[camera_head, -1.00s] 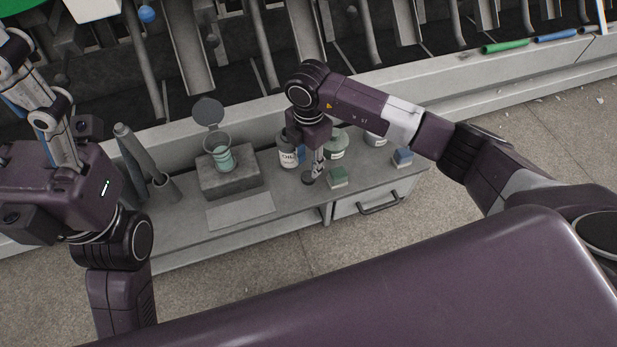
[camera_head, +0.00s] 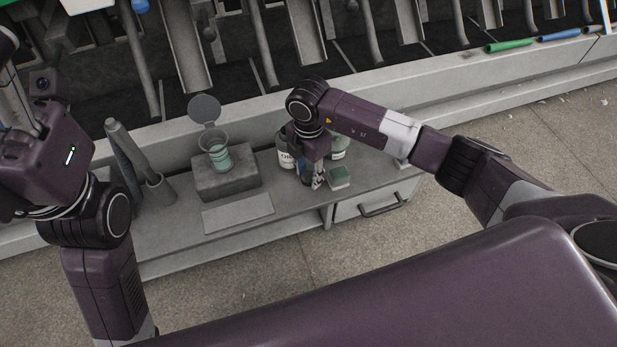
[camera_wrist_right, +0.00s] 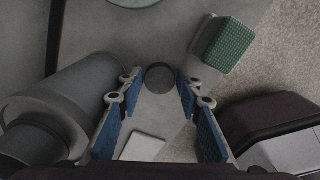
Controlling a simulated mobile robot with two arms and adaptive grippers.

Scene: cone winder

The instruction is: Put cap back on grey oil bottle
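The grey oil bottle (camera_head: 286,156), with a dark-lettered label, stands on the bench, partly hidden behind my right gripper (camera_head: 317,183). In the right wrist view the bottle (camera_wrist_right: 72,98) lies at the left, beside the fingers, with a dark neck or top. A small dark round disc, seemingly the cap (camera_wrist_right: 160,77), shows between the tips of my right gripper (camera_wrist_right: 159,86). The blue-padded fingers stand apart, with gaps visible beside the disc.
A green block (camera_head: 339,178) sits just right of my right gripper; it also shows in the wrist view (camera_wrist_right: 228,45). A green-labelled container (camera_head: 339,150) stands behind. A grey block (camera_head: 227,186) holds a cup (camera_head: 219,157). A flat plate (camera_head: 238,212) lies in front.

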